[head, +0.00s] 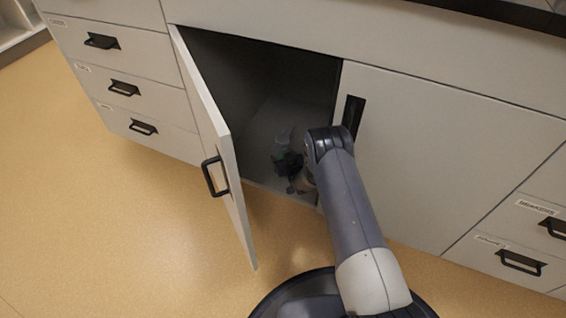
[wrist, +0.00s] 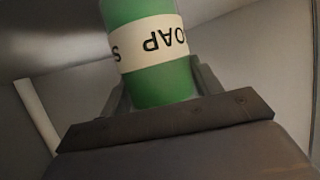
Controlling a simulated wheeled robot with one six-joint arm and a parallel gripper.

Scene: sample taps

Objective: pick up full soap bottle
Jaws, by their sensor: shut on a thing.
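The soap bottle (wrist: 155,85) is green with a white band whose "SOAP" lettering reads upside down in the wrist view. My gripper (wrist: 162,80) is shut on it, one finger at each side of its lower part in that view. The bottle's top lies beyond the frame, and I cannot tell how full it is. In the head view my gripper (head: 292,168) is inside the open cabinet near its floor, partly hidden by my wrist.
The cabinet door (head: 222,150) stands open on the left, with a black handle (head: 214,176). A closed door (head: 440,150) is close on the right of my arm. Drawers (head: 125,88) line the left side. The cabinet floor (head: 285,115) looks mostly bare, and the yellow floor (head: 110,230) is clear.

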